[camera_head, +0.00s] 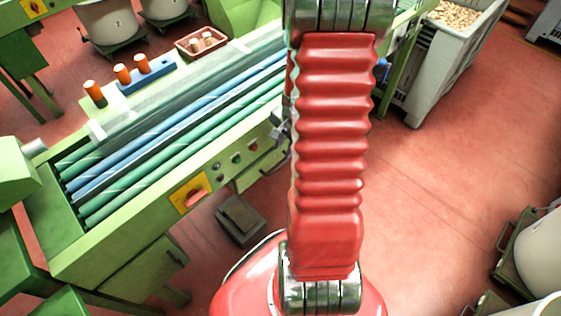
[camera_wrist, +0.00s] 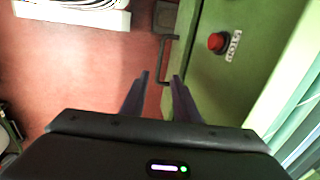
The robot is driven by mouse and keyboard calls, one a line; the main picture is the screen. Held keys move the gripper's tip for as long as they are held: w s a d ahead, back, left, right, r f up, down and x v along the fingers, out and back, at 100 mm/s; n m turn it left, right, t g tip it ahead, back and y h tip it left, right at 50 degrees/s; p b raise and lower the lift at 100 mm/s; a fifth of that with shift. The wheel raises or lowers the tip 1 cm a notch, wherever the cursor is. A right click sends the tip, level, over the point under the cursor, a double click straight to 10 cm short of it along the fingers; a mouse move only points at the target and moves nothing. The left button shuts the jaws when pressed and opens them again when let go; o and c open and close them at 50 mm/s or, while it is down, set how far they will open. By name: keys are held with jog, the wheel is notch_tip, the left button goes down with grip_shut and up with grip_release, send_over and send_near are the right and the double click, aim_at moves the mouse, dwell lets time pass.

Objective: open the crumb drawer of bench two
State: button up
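The green bench (camera_head: 135,215) with blue and green rollers stands left of my arm in the head view. I cannot read a bench number. Under its control panel, a green drawer front (camera_head: 256,172) is partly hidden by my arm. In the wrist view a dark bar handle (camera_wrist: 164,62) stands out from the green bench side (camera_wrist: 212,85). My gripper (camera_wrist: 160,77) is open and empty. Its fingertips lie either side of the handle's lower end in the picture; the handle looks beyond them, not gripped. In the head view my gripper is mostly hidden behind my arm.
A red button (camera_wrist: 216,41) marked STOP sits right of the handle. A yellow switch plate (camera_head: 189,194) is on the bench front, with a dark pedal box (camera_head: 240,219) on the floor.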

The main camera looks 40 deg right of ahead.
aim_at(279, 165)
jog(key=shift+w+f, duration=0.35)
jog(key=shift+f, duration=1.5)
jog(key=shift+w+f, duration=0.3)
jog(key=shift+f, duration=1.55)
jog(key=shift+w+f, duration=0.35)
jog(key=shift+f, duration=1.5)
jog(key=shift+c, duration=0.5)
grip_shut()
jog(key=shift+d, duration=0.15)
